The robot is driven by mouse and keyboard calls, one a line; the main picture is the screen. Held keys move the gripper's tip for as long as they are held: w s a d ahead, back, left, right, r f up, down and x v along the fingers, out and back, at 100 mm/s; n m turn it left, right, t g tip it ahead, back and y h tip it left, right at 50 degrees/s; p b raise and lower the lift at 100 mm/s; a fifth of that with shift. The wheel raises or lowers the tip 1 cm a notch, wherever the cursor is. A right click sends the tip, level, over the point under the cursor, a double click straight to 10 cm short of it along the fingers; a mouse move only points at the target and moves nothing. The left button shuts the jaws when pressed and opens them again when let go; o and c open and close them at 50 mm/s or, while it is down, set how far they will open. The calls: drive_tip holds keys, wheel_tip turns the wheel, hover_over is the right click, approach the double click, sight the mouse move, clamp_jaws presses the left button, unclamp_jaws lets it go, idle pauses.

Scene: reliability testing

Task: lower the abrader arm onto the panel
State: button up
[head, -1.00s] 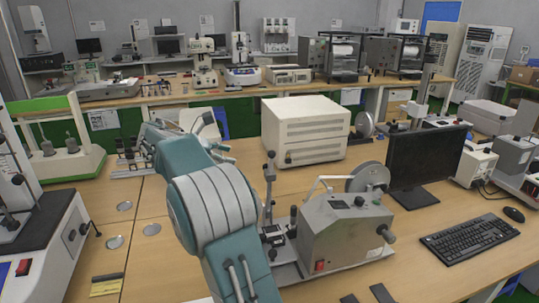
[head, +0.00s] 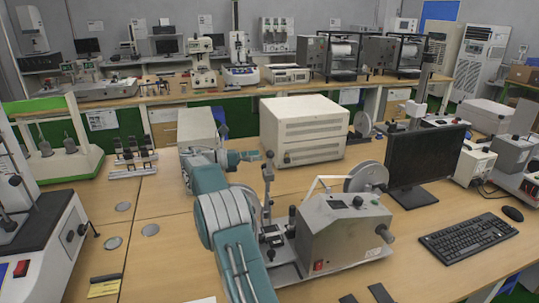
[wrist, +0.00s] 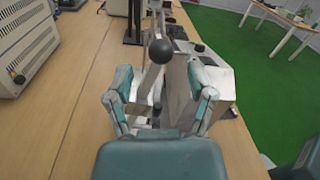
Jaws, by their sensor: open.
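The abrader is a grey metal machine (head: 345,235) on the near bench, right of my arm in the head view. Its abrader arm (head: 268,190) stands raised and nearly upright, with a black ball knob (head: 269,154) on top. My gripper (head: 260,156) is beside the knob at about its height. In the wrist view my gripper (wrist: 160,78) is open, its two fingers spread. The knob (wrist: 161,50) shows between and beyond the fingertips; no contact is seen. The panel cannot be clearly made out; my arm hides part of the abrader's base.
A cream box instrument (head: 303,130) stands behind the abrader. A monitor (head: 425,165) and keyboard (head: 468,238) are to its right. A green-framed tester (head: 55,165) is at the left. The bench between is mostly clear. Green floor (wrist: 265,80) lies beyond the bench edge.

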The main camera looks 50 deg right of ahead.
sight(270, 158)
drive_tip(key=shift+x, duration=2.3)
drive_tip(key=shift+a, duration=0.1)
clamp_jaws()
